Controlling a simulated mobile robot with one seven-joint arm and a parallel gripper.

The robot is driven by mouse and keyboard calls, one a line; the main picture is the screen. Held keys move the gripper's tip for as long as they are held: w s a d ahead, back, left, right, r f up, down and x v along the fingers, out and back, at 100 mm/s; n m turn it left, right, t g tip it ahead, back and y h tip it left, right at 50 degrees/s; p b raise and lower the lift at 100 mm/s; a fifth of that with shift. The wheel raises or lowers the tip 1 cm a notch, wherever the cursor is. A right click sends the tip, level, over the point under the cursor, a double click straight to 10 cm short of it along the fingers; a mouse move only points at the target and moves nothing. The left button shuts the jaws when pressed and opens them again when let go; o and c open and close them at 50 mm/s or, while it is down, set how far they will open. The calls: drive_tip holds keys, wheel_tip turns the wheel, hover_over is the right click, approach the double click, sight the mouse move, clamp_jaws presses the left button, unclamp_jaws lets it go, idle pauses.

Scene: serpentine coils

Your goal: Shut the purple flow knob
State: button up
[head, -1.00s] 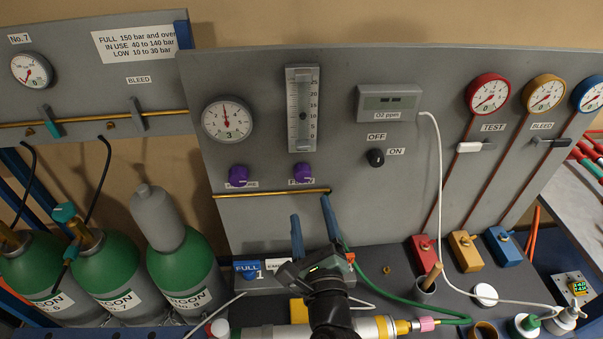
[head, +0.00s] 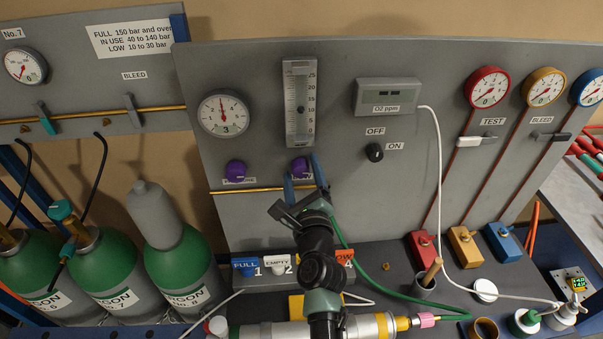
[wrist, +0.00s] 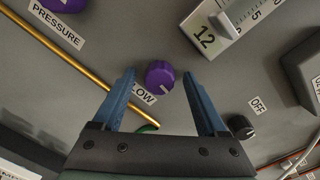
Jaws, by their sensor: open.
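The purple flow knob (head: 300,168) is on the grey panel below the flow tube, partly hidden by a finger of my gripper (head: 302,171). In the wrist view the flow knob (wrist: 159,74) shows a white mark on its lower right side. My gripper (wrist: 158,76) is open, with one blue finger on each side of the knob and a gap visible on both sides. I cannot tell how deep the fingertips reach. The FLOW label below the knob is partly hidden by the left finger.
A second purple knob (head: 235,171), labelled PRESSURE, sits to the left. A brass pipe (head: 255,190) runs below the knobs. The flow tube (head: 300,105) is above, and a black ON/OFF knob (head: 374,152) is to the right. Tags and a cylinder lie below.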

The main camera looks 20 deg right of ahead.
clamp_jaws()
drive_tip(key=shift+n, duration=0.4)
drive_tip(key=n, duration=0.8)
drive_tip(key=shift+a+g, duration=0.1)
drive_tip(key=shift+g, duration=0.2)
drive_tip(key=n+b, duration=0.1)
drive_tip(key=n, duration=0.4)
drive_tip(key=shift+f+n+h, duration=0.1)
drive_tip(key=shift+n+h, duration=0.2)
drive_tip(key=shift+n+b, duration=0.85)
drive_tip(key=shift+n, duration=1.15)
unclamp_jaws()
